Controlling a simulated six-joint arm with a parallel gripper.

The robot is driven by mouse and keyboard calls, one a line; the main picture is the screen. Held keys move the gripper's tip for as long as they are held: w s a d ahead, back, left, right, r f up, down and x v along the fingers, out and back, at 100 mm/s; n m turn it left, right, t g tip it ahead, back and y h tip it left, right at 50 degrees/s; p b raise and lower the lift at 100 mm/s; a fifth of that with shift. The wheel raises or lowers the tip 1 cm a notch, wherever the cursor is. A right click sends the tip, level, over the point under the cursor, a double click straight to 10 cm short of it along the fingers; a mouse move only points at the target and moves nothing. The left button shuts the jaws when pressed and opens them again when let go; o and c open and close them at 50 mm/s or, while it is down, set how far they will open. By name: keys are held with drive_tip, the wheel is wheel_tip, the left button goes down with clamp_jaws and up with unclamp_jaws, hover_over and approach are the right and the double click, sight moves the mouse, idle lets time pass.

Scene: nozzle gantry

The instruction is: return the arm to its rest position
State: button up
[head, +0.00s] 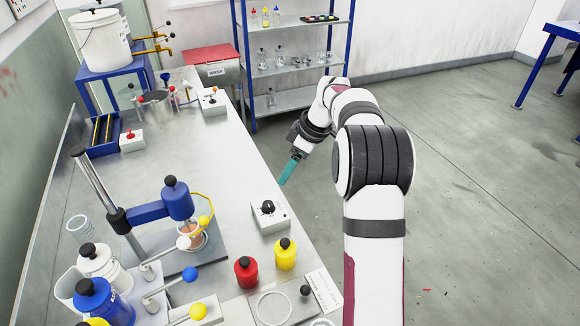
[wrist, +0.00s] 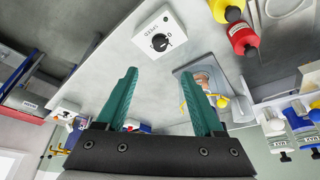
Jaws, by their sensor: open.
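My gripper (head: 291,168) hangs beyond the right edge of the steel bench (head: 200,130) in the head view, beside the white speed-dial box and apart from it. In the wrist view, the two teal fingers of my gripper (wrist: 165,98) stand wide apart with nothing between them. The gripper is open and empty. My white and black arm reaches up from the bottom right of the head view and bends left toward the bench edge.
The speed-dial box (head: 268,214) stands at the bench edge. A blue nozzle stand (head: 160,210), red bottle (head: 246,272) and yellow bottle (head: 285,254) stand on the near bench. A blue shelf rack (head: 290,98) stands behind my arm.

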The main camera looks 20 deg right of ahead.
drive_tip(key=s+a+r+m+g, duration=0.1)
drive_tip(key=s+a+r+m, duration=0.4)
drive_tip(key=s+a, duration=0.45)
drive_tip(key=s+a+f+m, duration=0.1)
drive_tip(key=s+a+m, duration=0.1)
drive_tip(key=s, duration=0.7)
drive_tip(key=s+a+f+m+g+h, duration=0.1)
drive_tip(key=s+a+m, duration=0.2)
drive_tip(key=s, duration=0.6)
drive_tip(key=s+a+f+m+g, duration=0.1)
drive_tip(key=s+m, duration=0.3)
drive_tip(key=s, duration=0.6)
drive_tip(key=shift+a+m, duration=0.4)
drive_tip(key=shift+a, duration=0.5)
